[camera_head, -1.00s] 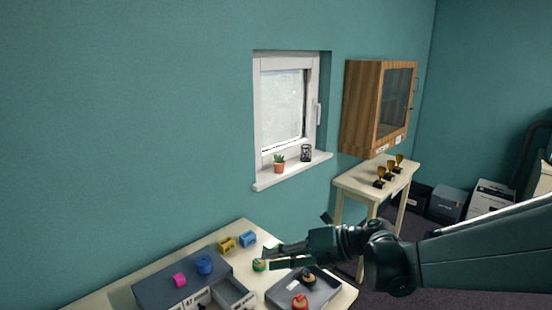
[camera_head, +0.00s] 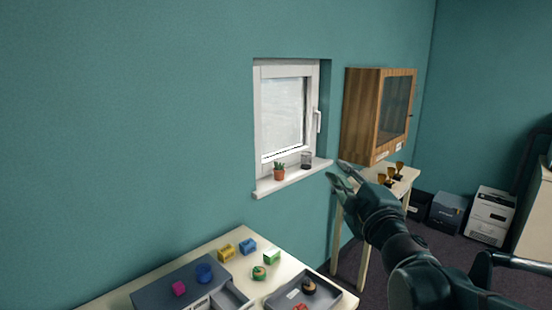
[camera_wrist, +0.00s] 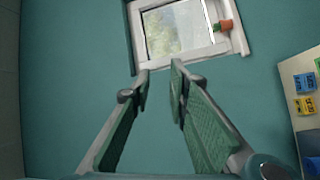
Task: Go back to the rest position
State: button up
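My gripper (camera_head: 340,172) is raised in front of the small side table, at the height of the window sill in the head view. In the wrist view my gripper (camera_wrist: 160,85) has its two fingers apart with nothing between them. It points toward the wall and the window (camera_wrist: 178,28). It is well clear of the work table (camera_head: 230,250) at the lower left.
On the work table are a grey drawer unit (camera_head: 165,290), a tray (camera_head: 338,301) and several small coloured pieces, among them a green block (camera_head: 272,257). A potted plant (camera_head: 279,172) stands on the sill. A wooden cabinet (camera_head: 362,115) hangs above the trophies (camera_head: 396,172).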

jog(key=s+d+f+m+g+h, duration=0.4)
jog(key=s+d+f+m+h, duration=0.2)
jog(key=s+d+f+m, duration=0.4)
jog(key=s+a+f+m+g+y, duration=0.1)
jog(key=s+a+f+m+g, duration=0.2)
jog(key=s+f, duration=0.5)
jog(key=s+a+f+m+g+y, duration=0.1)
jog(key=s+a+f+m+g, duration=0.1)
jog(key=s+f+g, duration=0.3)
jog(key=s+f+m, duration=0.1)
jog(key=s+f, duration=0.2)
jog(key=s, duration=0.1)
jog(key=shift+s+a+m+y, duration=0.2)
jog(key=shift+a+m+y, duration=0.1)
jog(key=shift+a, duration=0.1)
